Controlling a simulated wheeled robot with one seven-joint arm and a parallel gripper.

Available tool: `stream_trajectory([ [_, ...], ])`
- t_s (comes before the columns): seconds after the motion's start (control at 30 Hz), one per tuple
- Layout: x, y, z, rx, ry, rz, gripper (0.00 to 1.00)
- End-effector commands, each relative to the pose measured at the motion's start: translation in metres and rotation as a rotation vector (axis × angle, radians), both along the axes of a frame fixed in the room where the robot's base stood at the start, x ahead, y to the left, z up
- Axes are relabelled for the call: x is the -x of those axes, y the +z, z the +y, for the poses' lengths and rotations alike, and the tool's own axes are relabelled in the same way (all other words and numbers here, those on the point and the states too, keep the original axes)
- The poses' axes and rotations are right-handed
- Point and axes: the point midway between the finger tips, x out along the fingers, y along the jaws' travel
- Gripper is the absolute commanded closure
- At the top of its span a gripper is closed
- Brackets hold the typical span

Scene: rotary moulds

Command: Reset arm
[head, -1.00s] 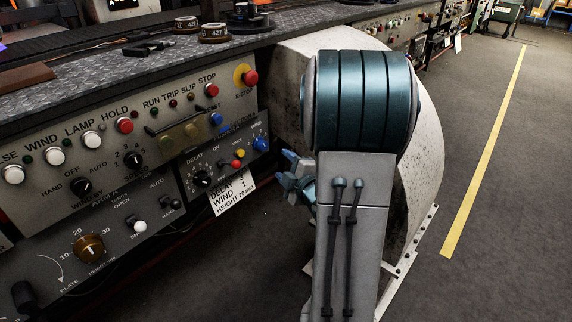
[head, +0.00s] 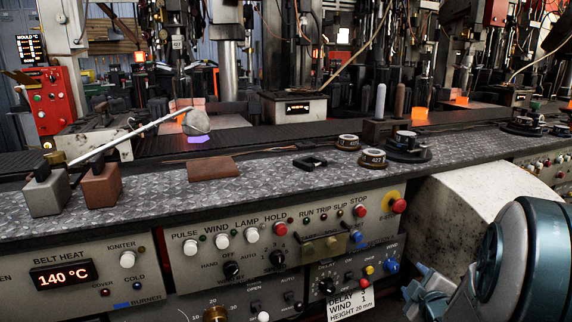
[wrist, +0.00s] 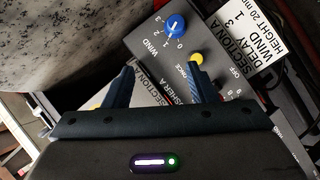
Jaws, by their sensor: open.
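My gripper (head: 428,292) shows at the lower right of the head view, beside my arm, in front of the lower control box (head: 350,272). In the wrist view, my gripper (wrist: 158,90) has its two dark fingers apart with nothing between them. Beyond the fingers is the box face with a blue WIND knob (wrist: 175,26) and a yellow button (wrist: 196,58). Part of that face is hidden behind the fingers. I cannot tell the exact gap between fingertips and panel.
A main control panel (head: 180,262) with knobs and buttons runs along the bench front. A pale rounded housing (head: 450,215) stands close to my arm. The bench top (head: 260,185) bears a brown plate (head: 214,168), dark discs (head: 408,148) and blocks (head: 102,185).

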Motion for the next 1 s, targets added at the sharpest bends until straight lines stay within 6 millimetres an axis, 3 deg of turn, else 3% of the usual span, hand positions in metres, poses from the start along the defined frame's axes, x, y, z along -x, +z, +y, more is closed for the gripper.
stream_trajectory([
  [0.03,0.001,0.032,0.005,-0.026,-0.021,0.025,0.48],
  [0.47,0.04,0.147,0.043,-0.327,-0.279,0.29,0.48],
  [0.77,0.09,0.229,0.086,-0.544,-0.46,0.483,0.48],
  [1.0,0.143,0.296,0.127,-0.695,-0.6,0.654,0.48],
])
